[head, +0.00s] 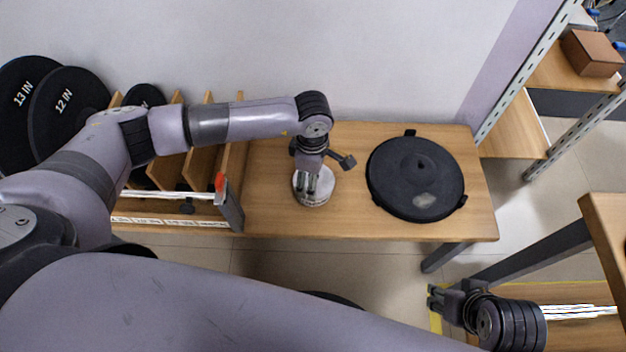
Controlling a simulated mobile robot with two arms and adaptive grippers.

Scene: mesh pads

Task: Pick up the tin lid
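A round, pale metal tin lid (322,196) lies on the wooden bench, left of a large black disc. My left gripper (306,186) is right above it, pointing down, and its fingers cover part of the lid. I cannot tell whether the fingers touch the lid or how far apart they are. My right gripper (431,297) is at the bottom right, in front of the bench and away from the lid. Its fingertips look apart, with nothing between them.
The large black disc (400,165) takes up the right of the wooden bench (265,205). A divided wooden rack (205,160) and black plates (75,105) stand at the left. Metal shelving (530,75) with a brown box (592,53) is at the right.

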